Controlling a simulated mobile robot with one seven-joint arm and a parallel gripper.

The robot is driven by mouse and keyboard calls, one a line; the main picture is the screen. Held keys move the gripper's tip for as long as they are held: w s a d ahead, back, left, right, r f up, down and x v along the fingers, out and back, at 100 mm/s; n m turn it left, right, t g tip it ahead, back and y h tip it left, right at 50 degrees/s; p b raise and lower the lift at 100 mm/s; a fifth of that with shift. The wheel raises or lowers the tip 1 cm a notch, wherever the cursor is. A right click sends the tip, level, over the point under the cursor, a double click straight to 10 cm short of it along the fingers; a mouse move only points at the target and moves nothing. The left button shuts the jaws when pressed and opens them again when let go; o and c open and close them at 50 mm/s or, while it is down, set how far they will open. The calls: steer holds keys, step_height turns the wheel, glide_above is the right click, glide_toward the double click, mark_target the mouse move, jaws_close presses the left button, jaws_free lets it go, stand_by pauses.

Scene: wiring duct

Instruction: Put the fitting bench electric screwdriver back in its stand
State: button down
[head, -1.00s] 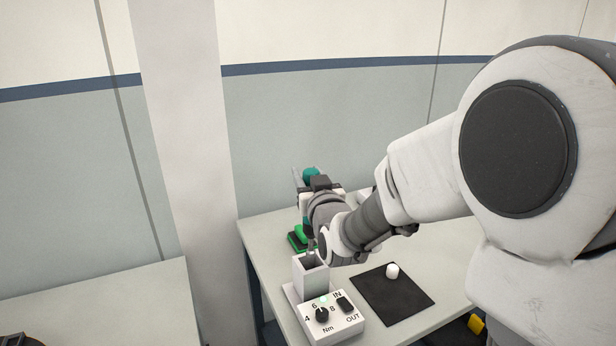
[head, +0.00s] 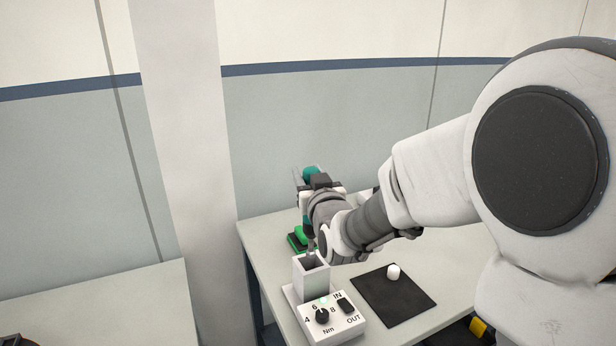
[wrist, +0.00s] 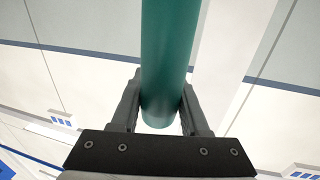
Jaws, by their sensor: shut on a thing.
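The electric screwdriver, teal, shows in the head view as a rounded end (head: 311,173) beyond my gripper (head: 319,184). In the wrist view its teal cylindrical body (wrist: 168,60) runs between the two dark fingers (wrist: 159,108), which are shut on it. My gripper and wrist hide most of the tool in the head view. An upright pale square holder with an open top (head: 311,278), apparently the stand, is on the bench, nearer the head camera than my gripper. The tool is outside the holder.
A control box (head: 332,318) with a knob and an IN/OUT switch sits in front of the holder. A black mat (head: 408,297) with a small white cylinder (head: 393,272) lies to the right. A green block-like part (head: 297,240) is low behind the holder. A pillar (head: 180,150) stands left.

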stand_by(0.4)
steer(key=shift+f+b, duration=5.9)
steer(key=shift+b, duration=0.6)
steer(key=c, duration=0.6)
jaws_free()
steer(key=shift+o, duration=1.4)
steer(key=shift+s, duration=0.1)
